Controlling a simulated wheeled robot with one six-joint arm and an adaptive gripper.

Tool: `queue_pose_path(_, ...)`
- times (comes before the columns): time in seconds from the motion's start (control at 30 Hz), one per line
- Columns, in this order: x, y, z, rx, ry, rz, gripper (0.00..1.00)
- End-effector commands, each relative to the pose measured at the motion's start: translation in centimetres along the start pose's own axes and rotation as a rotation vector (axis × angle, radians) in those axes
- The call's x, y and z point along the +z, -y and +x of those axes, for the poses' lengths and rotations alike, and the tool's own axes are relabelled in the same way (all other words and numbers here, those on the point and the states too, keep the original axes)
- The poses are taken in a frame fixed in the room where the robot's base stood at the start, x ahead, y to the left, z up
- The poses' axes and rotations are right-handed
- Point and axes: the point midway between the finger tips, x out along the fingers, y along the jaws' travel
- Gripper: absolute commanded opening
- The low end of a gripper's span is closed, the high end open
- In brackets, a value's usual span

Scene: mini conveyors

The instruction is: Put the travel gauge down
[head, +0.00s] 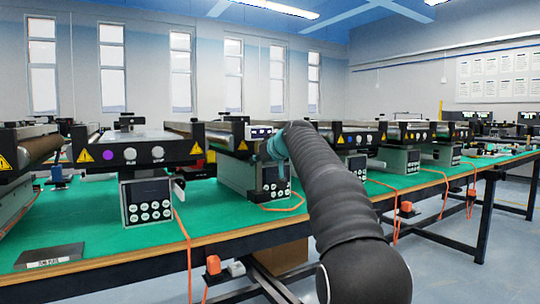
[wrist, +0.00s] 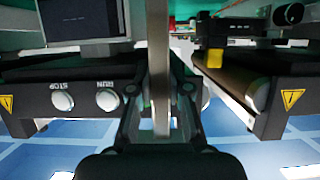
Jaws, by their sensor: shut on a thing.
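My gripper (wrist: 160,98) is shut on a narrow grey bar, which I take to be the travel gauge (wrist: 158,45). In the wrist view the bar runs upright between the two dark fingers and out of the top of the picture, so its far end is cut off. In the head view my arm reaches to the conveyor in the middle, and its teal end (head: 276,146) is in front of that machine. The fingers and the gauge cannot be made out there.
Mini conveyors stand in a row on the green table (head: 330,213), among them one with a purple button (head: 107,155) and the middle one (head: 226,172). A dark label plate (head: 50,257) lies front left. Orange cables (head: 187,250) hang over the edge.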

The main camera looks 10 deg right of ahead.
Motion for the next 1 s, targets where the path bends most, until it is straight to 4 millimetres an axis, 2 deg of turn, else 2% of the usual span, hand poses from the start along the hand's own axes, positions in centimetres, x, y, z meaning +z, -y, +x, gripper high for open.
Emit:
queue_pose_path(0.17, -0.1, 0.4, 0.5, 0.002, -0.007, -0.001, 0.0)
queue_pose_path(0.5, 3.2, 0.4, 1.9, 0.002, -0.007, 0.0, 0.0)
queue_pose_path(0.97, 3.8, 0.4, 2.1, 0.002, -0.007, -0.001, 0.0)
queue_pose_path(1.0, 4.1, 0.4, 2.3, 0.001, 0.0, 0.0, 0.2)
